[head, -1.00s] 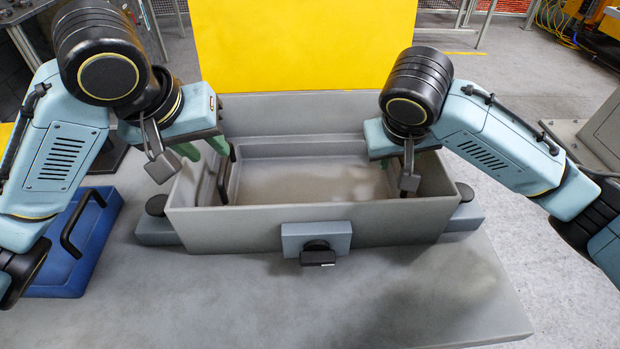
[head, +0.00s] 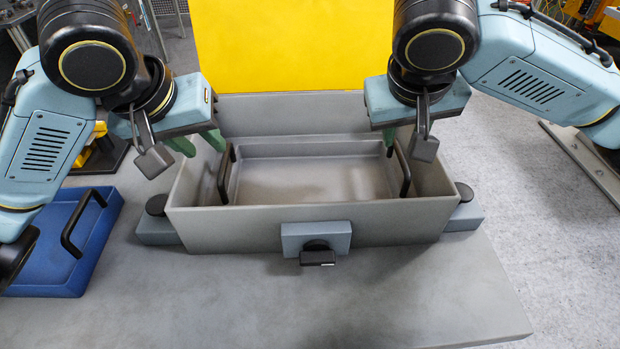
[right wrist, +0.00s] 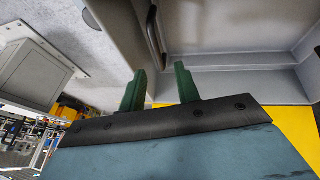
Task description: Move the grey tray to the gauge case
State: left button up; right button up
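The grey tray (head: 310,180) lies inside a grey open case (head: 220,228), which appears to be the gauge case. The tray is empty and has an upright black handle at its left end (head: 224,175) and another at its right end (head: 399,170). My left gripper (head: 197,143) is above the case's left side, its green fingers apart and empty near the left handle. My right gripper (head: 389,136) is above the right handle. The right wrist view shows its green fingers (right wrist: 160,88) apart with nothing between them, and a black handle (right wrist: 154,32) beyond.
The grey table front (head: 330,310) is clear.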

jog(key=shift+v, duration=1.25)
